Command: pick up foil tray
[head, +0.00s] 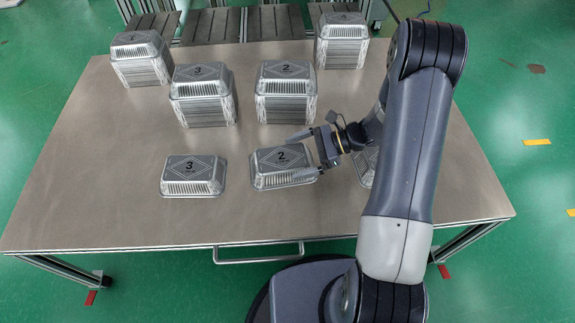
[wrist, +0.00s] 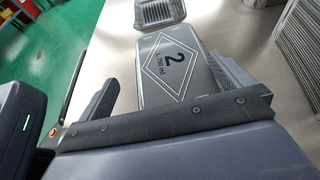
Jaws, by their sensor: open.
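A foil tray marked 2 (head: 278,166) lies upside down on the table, in the middle of the front row. My gripper (head: 304,155) is open at its right end, with one finger toward the far side and one toward the near side. In the wrist view the tray marked 2 (wrist: 172,68) lies between the two spread fingers (wrist: 170,90). I cannot tell whether the fingers touch it. A foil tray marked 3 (head: 192,174) lies to its left, apart from it. Another single foil tray (head: 367,166) lies to the right, mostly hidden by my arm.
Stacks of foil trays stand behind: a 3 stack (head: 203,96), a 2 stack (head: 286,92), a far left stack (head: 141,60) and a far right stack (head: 341,42). The metal table (head: 110,200) is clear in front and at left. A handle (head: 258,257) runs along its front edge.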

